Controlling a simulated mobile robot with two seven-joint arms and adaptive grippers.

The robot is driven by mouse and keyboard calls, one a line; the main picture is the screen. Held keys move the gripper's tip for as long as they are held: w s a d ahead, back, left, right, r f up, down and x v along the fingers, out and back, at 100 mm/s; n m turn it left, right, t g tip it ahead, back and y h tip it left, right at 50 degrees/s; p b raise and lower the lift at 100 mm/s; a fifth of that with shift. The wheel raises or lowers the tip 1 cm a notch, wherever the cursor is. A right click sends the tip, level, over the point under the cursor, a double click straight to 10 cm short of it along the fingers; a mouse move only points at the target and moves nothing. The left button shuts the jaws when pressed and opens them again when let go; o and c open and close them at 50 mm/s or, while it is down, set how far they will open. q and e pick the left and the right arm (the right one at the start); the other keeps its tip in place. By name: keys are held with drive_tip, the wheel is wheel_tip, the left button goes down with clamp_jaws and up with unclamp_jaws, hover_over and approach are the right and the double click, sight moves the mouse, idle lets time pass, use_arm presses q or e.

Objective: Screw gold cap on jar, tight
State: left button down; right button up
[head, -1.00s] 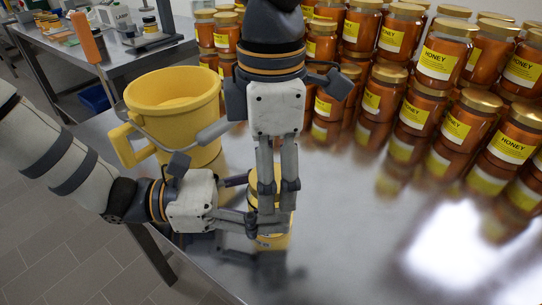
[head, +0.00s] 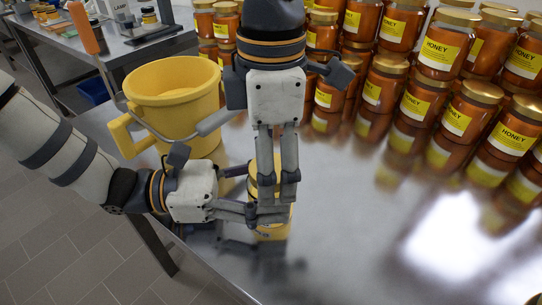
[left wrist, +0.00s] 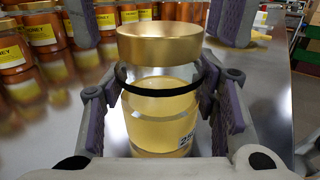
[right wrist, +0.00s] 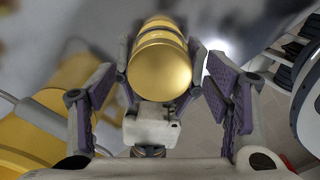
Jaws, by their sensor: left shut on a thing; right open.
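The jar (left wrist: 165,135) is clear glass with pale golden contents, a dark ring round its upper part and a small label. It stands upright on the metal table. My left gripper (head: 262,215) is shut on the jar from the side. The gold cap (left wrist: 160,45) sits at the top of the jar and looks level; whether its thread is engaged cannot be told. My right gripper (head: 278,185) points down over the jar. Its open fingers flank the cap with gaps in the left wrist view. The cap (right wrist: 160,65) also lies between them in the right wrist view.
A yellow bucket (head: 172,100) stands close behind my left gripper. Stacked honey jars (head: 455,110) fill the back right of the table (head: 370,230). Another table (head: 120,50) stands at the back left.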

wheel_tip(320, 180, up, 12)
idle(0.4)
use_arm(q)
drive_tip(key=c, duration=0.6)
unclamp_jaws()
drive_tip(key=shift+o, duration=0.2)
drive_tip(key=a, duration=1.2)
drive_tip(key=shift+s, duration=0.15)
